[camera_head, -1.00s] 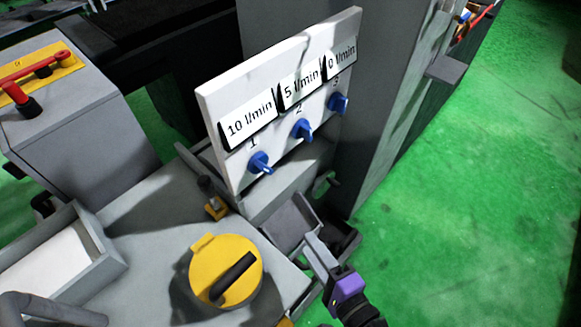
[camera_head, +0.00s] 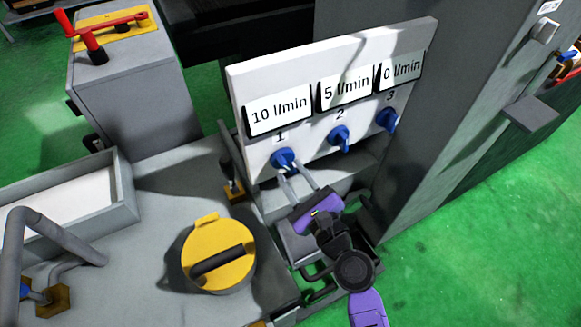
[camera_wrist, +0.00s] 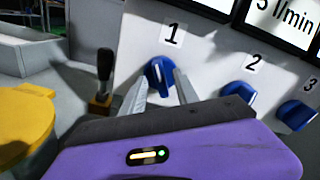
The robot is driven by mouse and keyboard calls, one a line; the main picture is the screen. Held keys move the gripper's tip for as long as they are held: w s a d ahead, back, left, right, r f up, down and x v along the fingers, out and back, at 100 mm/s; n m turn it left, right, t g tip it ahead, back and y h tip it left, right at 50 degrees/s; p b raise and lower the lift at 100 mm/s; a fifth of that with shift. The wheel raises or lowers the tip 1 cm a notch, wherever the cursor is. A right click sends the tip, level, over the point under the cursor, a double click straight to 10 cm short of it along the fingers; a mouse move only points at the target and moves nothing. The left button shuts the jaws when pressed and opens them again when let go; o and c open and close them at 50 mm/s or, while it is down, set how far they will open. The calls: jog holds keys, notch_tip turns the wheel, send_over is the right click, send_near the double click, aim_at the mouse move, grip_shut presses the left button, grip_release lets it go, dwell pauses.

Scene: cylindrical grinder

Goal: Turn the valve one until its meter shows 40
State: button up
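Valve one is a blue knob (camera_head: 285,160) under the number 1 on the white panel (camera_head: 258,90). Its meter (camera_head: 279,110) reads 10 l/min. My gripper (camera_head: 298,181) is in front of the panel, with its two fingers apart and pointing at valve one. In the wrist view my gripper's fingers (camera_wrist: 158,90) stand on either side of the lower part of valve one (camera_wrist: 159,74). I cannot tell whether they touch it.
Valve two (camera_head: 340,136), its meter at 5 l/min, and valve three (camera_head: 387,119), its meter at 0 l/min, are to the right. A black lever (camera_head: 229,173) stands left of valve one. A yellow round cap (camera_head: 218,254) sits on the grey machine top.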

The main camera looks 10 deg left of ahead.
jog(key=shift+x, duration=1.1)
grip_shut()
